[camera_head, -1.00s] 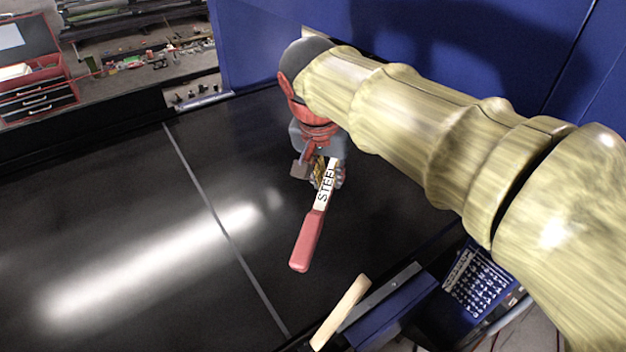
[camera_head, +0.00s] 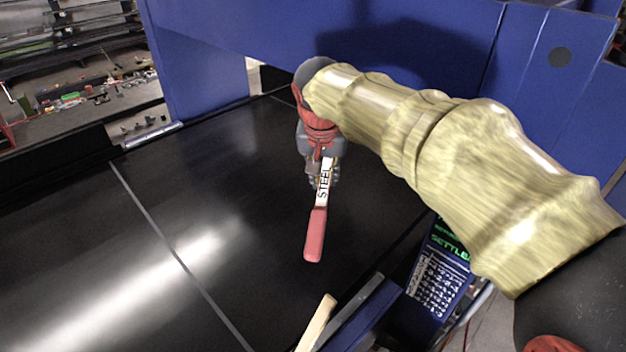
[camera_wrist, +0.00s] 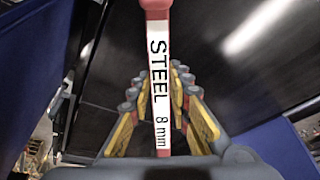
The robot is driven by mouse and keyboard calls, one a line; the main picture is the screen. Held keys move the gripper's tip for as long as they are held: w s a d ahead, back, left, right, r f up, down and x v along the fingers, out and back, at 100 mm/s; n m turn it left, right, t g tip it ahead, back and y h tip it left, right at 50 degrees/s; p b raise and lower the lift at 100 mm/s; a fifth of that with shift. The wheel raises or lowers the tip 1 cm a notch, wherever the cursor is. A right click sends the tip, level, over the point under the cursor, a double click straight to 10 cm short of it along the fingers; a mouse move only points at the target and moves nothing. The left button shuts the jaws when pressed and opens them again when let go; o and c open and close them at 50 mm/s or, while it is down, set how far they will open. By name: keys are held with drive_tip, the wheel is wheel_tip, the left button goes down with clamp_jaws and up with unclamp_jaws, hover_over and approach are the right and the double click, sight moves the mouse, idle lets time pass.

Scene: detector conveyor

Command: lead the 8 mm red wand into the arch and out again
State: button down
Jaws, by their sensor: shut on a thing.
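The wand has a red end and a white label reading "STEEL 8 mm". In the head view the red wand (camera_head: 315,233) hangs over the black belt, its red end toward the near side. My gripper (camera_head: 322,180) is shut on the white part of the wand. In the wrist view the wand (camera_wrist: 158,75) runs up between the yellow-padded fingers of my gripper (camera_wrist: 160,92). The blue arch (camera_head: 400,35) stands behind my gripper at the back, and its opening is partly hidden by my arm.
The black conveyor belt (camera_head: 215,180) spreads left with a pale seam across it. A wooden stick (camera_head: 317,322) rests by the near belt edge. A keypad panel with a green-lettered display (camera_head: 450,238) stands right of the belt. Clutter (camera_head: 80,97) fills the back left.

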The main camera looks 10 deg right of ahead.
drive_tip(key=w+d+p, duration=0.2)
drive_tip(key=w+d, duration=0.3)
drive_tip(key=d, duration=0.2)
drive_tip(key=s+a+b, duration=0.1)
drive_tip(key=s+a, duration=0.6)
drive_tip(key=a, duration=0.4)
drive_tip(key=s+a+b, duration=0.2)
drive_tip(key=s+a, duration=0.6)
drive_tip(key=a, duration=0.3)
drive_tip(key=s+a+b, duration=0.2)
drive_tip(key=s+a, duration=0.5)
drive_tip(key=a, duration=0.4)
drive_tip(key=shift+s+a, duration=0.4)
